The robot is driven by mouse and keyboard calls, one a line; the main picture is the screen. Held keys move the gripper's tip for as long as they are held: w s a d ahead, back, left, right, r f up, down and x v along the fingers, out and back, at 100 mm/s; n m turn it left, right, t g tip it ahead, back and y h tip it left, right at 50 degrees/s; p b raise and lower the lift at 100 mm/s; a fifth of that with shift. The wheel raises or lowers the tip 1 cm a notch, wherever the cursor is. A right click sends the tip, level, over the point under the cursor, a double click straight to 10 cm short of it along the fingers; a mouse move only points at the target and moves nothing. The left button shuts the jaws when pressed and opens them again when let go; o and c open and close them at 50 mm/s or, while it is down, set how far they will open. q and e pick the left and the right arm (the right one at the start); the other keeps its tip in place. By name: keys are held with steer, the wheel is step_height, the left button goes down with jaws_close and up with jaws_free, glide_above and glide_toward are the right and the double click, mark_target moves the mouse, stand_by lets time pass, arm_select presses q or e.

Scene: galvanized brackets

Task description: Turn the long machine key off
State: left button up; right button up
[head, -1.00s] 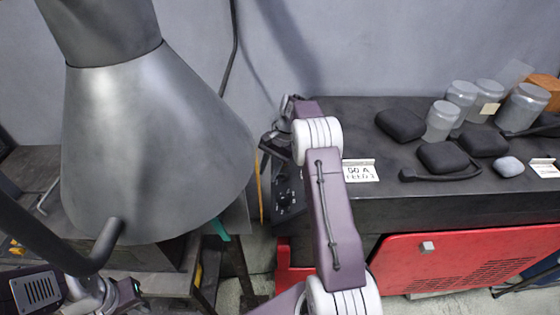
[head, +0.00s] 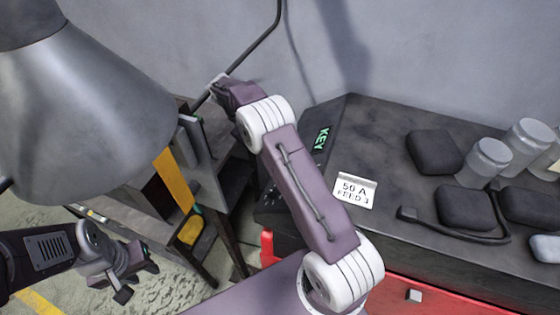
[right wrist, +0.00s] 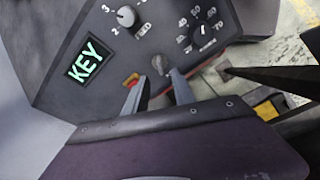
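In the right wrist view, a grey key-like piece (right wrist: 160,64) sticks out from the dark control panel (right wrist: 75,105), below and right of the lit green KEY sign (right wrist: 89,60). My right gripper (right wrist: 155,80) is open, its two fingers pointing at the piece, one on either side; whether they touch it I cannot tell. In the head view the KEY sign (head: 321,138) shows at the panel's edge, and my right arm hides the right gripper and the key. My left gripper (head: 138,278) is at the lower left, away from the panel, with its fingers apart and empty.
The panel also has a numbered selector (right wrist: 126,16), a dial (right wrist: 203,30) and a red button (right wrist: 131,80) near the left finger. A large grey lamp shade (head: 85,110) hangs at left. Black pouches (head: 434,152) and jars (head: 486,160) crowd the bench top.

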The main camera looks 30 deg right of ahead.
steer(key=p+x, duration=0.2)
steer(key=x, duration=0.5)
steer(key=shift+d+f, duration=0.25)
steer(key=shift+d, duration=0.05)
steer(key=shift+s+f, duration=0.1)
steer(key=shift+f, duration=0.05)
steer(key=shift+a, duration=0.25)
steer(key=c, duration=0.3)
steer(key=shift+d, duration=0.1)
jaws_close()
